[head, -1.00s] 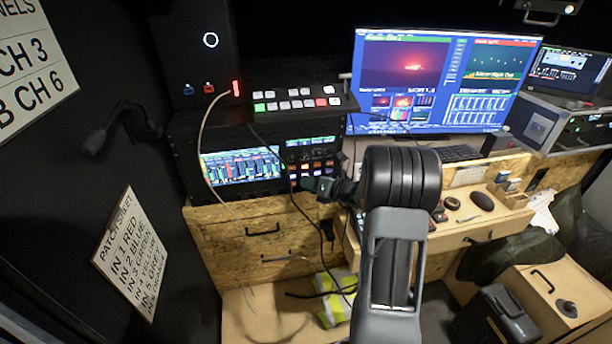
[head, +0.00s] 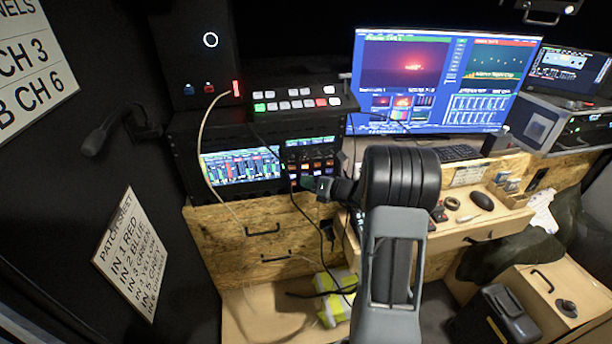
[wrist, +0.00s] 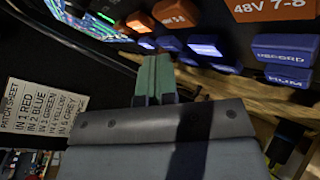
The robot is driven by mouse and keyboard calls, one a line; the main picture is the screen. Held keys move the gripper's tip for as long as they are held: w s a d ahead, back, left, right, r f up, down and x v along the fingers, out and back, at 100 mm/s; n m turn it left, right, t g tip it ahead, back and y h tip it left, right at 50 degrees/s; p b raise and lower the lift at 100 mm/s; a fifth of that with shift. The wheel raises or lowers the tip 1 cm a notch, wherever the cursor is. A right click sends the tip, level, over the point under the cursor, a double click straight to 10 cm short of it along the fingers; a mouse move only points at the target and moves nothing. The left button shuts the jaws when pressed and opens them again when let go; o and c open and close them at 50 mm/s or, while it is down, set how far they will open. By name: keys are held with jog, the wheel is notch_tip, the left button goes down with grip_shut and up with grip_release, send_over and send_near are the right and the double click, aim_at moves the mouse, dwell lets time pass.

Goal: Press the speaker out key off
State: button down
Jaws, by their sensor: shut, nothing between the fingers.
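The key panel (head: 312,168) is on the rack at the left, beside a lit mixer screen (head: 240,167). In the wrist view it has orange keys above, one reading 48V 7-8 (wrist: 273,8), and blue keys below, one reading RECORD (wrist: 281,55). Other blue keys, including a bright one (wrist: 205,48), have labels too small to read, so I cannot tell which is speaker out. My gripper (head: 311,184) is shut and empty, its green fingertips also in the wrist view (wrist: 154,68), just below the lower blue keys. I cannot tell whether they touch.
A switcher with white, red and green buttons (head: 298,101) sits above the panel. Dark cables (head: 322,240) hang beside my gripper. Wooden drawers (head: 250,235) lie below. A desk with a large monitor (head: 440,82) stands to the right. A patch sheet (head: 133,254) is at the left.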

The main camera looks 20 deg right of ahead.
jog(key=shift+s+a, duration=0.15)
jog(key=shift+s, duration=0.4)
jog(key=s+a, duration=0.1)
jog(key=s, duration=0.5)
jog(key=shift+p, duration=0.35)
jog(key=shift+a, duration=0.1)
